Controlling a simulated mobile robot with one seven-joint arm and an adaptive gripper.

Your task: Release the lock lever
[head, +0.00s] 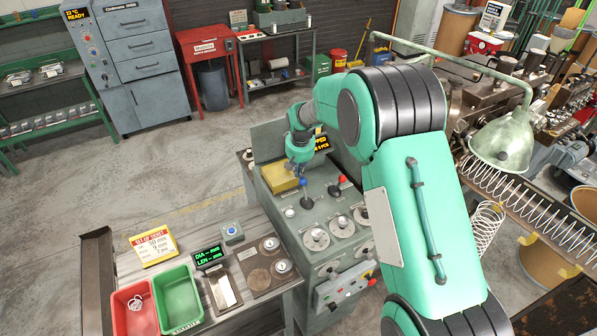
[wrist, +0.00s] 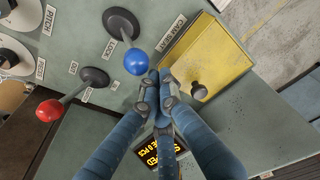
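The lever with the blue ball knob (wrist: 137,62) rises from a round dark base (wrist: 121,23) beside a label reading LOCK (wrist: 109,48). Its blue knob also shows in the head view (head: 303,182), on top of the green-grey machine. My gripper (wrist: 158,78) has its blue-sleeved fingers drawn together, tips close to the knob on its lower right side. I see nothing between the fingers, and cannot tell whether they touch the knob. In the head view my gripper (head: 299,168) is just above the blue knob.
A second lever with a red knob (wrist: 49,110) stands nearby. A lit display (wrist: 162,155) is behind my fingers. Several dials (head: 316,238) sit on the machine's front.

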